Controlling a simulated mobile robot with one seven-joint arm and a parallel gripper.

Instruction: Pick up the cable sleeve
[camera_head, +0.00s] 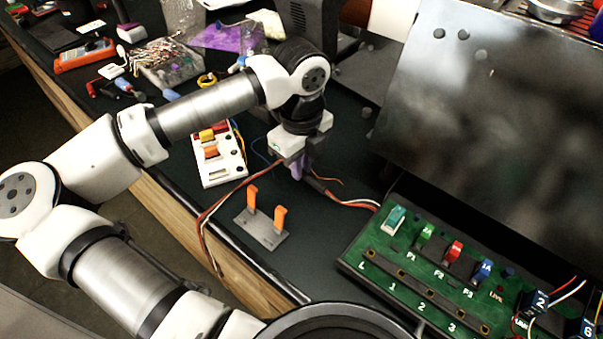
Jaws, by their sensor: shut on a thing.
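My gripper (297,174) points down at the middle of the bench, with its pale purple fingers close together. It is shut on the cable sleeve (317,184), a short dark tube around a bundle of wires. Part of the sleeve is hidden by the fingers. Red and dark wires (212,212) run out on the left and hang over the bench's front edge. Red and white wires (350,201) run out on the right toward the green board. I cannot tell whether the sleeve touches the bench.
A grey stand with two orange uprights (265,222) is in front of my gripper. A white switch block (218,158) is to its left. The green fuse board (425,265) and a large dark panel (490,110) are to the right. Tools and loose wires (165,60) crowd the back left.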

